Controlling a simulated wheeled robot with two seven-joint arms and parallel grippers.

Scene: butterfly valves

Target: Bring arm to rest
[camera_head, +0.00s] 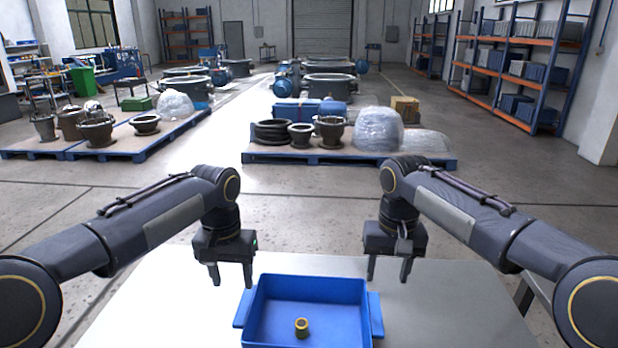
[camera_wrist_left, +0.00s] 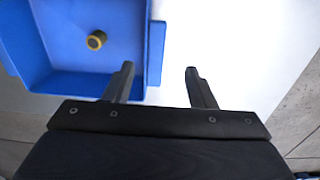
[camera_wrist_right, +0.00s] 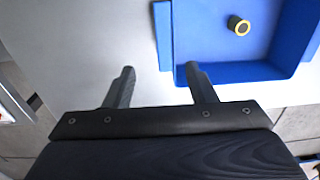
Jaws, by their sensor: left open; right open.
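My left gripper (camera_head: 231,276) is open and empty above the table, over the back left of the blue tray. My right gripper (camera_head: 388,272) is open and empty above the table, at the back right of the tray. In the right wrist view its fingers (camera_wrist_right: 160,85) are apart with nothing between them. A small dark ring-shaped part with a yellow rim (camera_head: 302,327) sits inside the tray; it also shows in the left wrist view (camera_wrist_left: 96,40) and the right wrist view (camera_wrist_right: 240,26).
The blue tray (camera_head: 310,285) with side handles stands on the pale table (camera_head: 440,305). The table is bare on both sides of the tray. Beyond it, pallets (camera_head: 350,158) with valve bodies stand on the floor, and blue-orange shelves (camera_head: 520,65) stand at the right.

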